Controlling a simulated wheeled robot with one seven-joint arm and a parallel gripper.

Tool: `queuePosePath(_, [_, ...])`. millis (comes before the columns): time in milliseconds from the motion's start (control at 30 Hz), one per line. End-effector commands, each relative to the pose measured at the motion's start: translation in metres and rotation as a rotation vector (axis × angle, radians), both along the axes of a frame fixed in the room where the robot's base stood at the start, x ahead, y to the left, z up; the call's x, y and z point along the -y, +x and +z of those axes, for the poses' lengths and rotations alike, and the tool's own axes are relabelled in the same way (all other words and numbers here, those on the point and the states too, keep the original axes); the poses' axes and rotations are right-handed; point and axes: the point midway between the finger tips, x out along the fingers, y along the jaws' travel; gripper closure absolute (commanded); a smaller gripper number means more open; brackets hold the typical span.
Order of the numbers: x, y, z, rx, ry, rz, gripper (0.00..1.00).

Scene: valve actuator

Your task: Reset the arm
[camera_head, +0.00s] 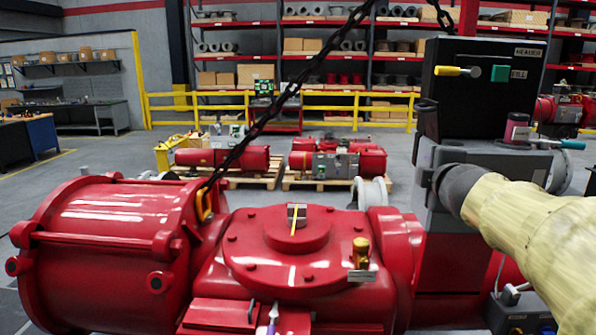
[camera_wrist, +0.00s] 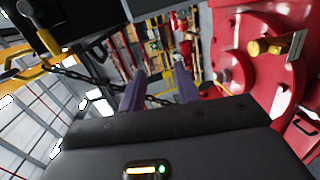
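My gripper (camera_wrist: 161,82) shows in the wrist view as two purple fingers standing apart, with nothing seen between them. My arm (camera_head: 520,225) enters the head view from the right in a pale yellow sleeve with a dark grey end. The large red valve actuator (camera_head: 105,240) lies across the front of the head view. Its round top cover (camera_head: 297,232) and brass fitting (camera_head: 361,252) show there. In the wrist view the brass fitting (camera_wrist: 268,47) is at the upper right, apart from my fingers.
A black chain (camera_head: 285,105) runs diagonally down to a yellow hook (camera_head: 204,205) at the actuator. Red units on pallets (camera_head: 232,180), a yellow railing (camera_head: 290,107) and shelves stand behind.

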Motion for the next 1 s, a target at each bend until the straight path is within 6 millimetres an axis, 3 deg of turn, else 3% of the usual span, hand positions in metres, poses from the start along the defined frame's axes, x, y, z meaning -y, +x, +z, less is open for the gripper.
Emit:
queuePosePath(33, [-0.006,-0.001,-0.03,-0.046,0.104,-0.031,0.67])
queuePosePath(267, [-0.036,-0.032,-0.161,-0.281,0.563,-0.251,0.67])
queuePosePath(467, [-0.07,-0.092,-0.263,-0.506,0.883,-0.512,0.67])
queuePosePath(600, [-0.097,-0.149,-0.321,-0.661,1.059,-0.728,0.67])
queuePosePath(700, [-0.113,-0.186,-0.348,-0.749,1.147,-0.869,0.67])
queuePosePath(800, [-0.123,-0.208,-0.362,-0.797,1.194,-0.958,0.67])
queuePosePath(1000, [-0.126,-0.216,-0.366,-0.811,1.212,-0.991,0.67])
